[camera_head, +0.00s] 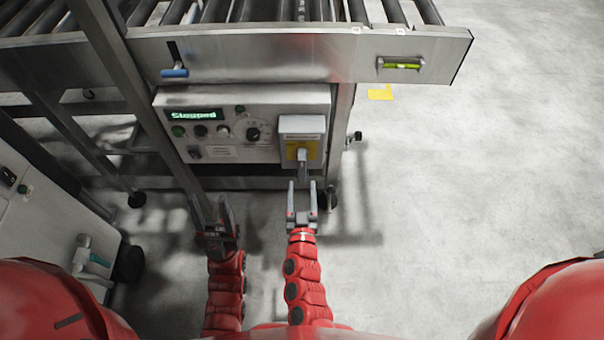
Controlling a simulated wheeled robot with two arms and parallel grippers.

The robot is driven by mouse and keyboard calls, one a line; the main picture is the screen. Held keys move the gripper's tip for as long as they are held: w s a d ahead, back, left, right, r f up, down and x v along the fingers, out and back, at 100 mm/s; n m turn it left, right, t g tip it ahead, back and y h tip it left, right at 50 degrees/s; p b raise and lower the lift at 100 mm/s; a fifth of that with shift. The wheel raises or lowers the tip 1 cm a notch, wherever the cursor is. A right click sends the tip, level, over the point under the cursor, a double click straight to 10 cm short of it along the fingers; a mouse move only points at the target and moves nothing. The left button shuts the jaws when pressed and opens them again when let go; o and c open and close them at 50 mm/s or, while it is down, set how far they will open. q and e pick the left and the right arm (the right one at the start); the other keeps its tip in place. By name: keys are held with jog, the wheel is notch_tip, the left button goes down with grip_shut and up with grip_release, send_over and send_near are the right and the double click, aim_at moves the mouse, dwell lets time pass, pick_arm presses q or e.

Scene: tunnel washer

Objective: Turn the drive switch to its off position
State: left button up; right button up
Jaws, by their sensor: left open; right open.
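A grey switch box (301,125) with a yellow plate sits at the right end of the control panel (245,96); it looks like the drive switch. Its grey lever handle (303,168) points down. Any on or off lettering is too small to read. My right gripper (302,190) is open and empty, just below the handle's lower end in the picture; I cannot tell whether they touch. My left gripper (211,205) is open and empty, lower left of the panel, near a slanted metal leg. The panel's display (193,115) reads "Stopped".
A roller conveyor (300,55) runs above the panel, with a blue handle (174,72) and a spirit level (400,65) on its side. The panel also has a black dial knob (253,134) and several buttons. A cabinet (45,215) stands at left.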

aim_at(302, 173)
jog(key=w+b, duration=0.1)
jog(key=w, duration=0.5)
jog(key=shift+w, duration=0.25)
grip_shut()
dwell(1.1)
